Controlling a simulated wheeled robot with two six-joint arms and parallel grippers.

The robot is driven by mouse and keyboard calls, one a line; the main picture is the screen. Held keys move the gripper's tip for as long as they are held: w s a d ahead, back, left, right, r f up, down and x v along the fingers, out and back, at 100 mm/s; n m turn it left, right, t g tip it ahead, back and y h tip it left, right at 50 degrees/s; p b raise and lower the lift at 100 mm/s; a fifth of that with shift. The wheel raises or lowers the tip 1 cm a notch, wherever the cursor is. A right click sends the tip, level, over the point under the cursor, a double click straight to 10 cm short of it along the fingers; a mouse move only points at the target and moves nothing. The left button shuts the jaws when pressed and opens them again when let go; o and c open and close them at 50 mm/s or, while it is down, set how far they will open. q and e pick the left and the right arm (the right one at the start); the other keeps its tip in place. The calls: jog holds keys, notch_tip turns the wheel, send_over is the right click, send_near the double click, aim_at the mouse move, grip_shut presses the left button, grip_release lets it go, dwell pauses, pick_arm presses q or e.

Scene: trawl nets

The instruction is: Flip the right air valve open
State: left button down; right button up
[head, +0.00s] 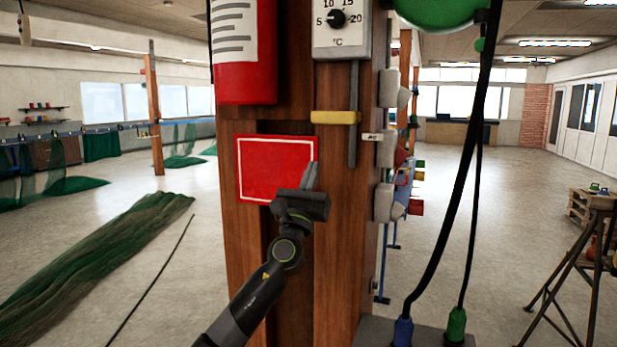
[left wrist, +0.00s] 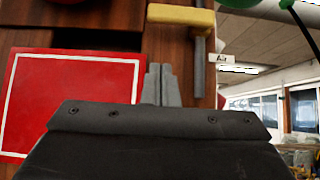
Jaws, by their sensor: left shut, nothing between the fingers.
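A yellow valve lever (head: 335,117) lies level across a grey vertical pipe (head: 353,140) on the wooden post, its longer part reaching left. The lever (left wrist: 182,17) and pipe (left wrist: 200,65) also show at the top of the left wrist view. It is the only valve lever I see. My left gripper (head: 311,165) is shut and empty, fingers pointing up. It is below and left of the lever, in front of the red panel's right edge, apart from the lever. The left wrist view shows the closed fingers (left wrist: 160,72) below the lever. My right gripper is not in view.
A white-bordered red panel (head: 262,170), a fire extinguisher (head: 243,85) and a temperature dial (head: 337,20) are on the post. Grey sockets (head: 386,150) line its right side. Thick black cables (head: 465,160) hang to the right. A green net (head: 100,260) lies on the floor at left.

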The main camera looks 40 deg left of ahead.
aim_at(334, 117)
pick_arm(q)
jog(key=shift+w+a+r+p, duration=0.15)
jog(key=shift+w+r+p, duration=0.5)
jog(key=shift+r, duration=0.6)
jog(key=shift+w+a+r+p, duration=0.1)
jog(key=shift+w+r+p, duration=0.4)
jog(key=shift+r+p, duration=0.55)
jog(key=shift+w+a+r+p, duration=0.15)
jog(key=shift+w+r+p, duration=0.35)
jog(key=shift+r, duration=0.95)
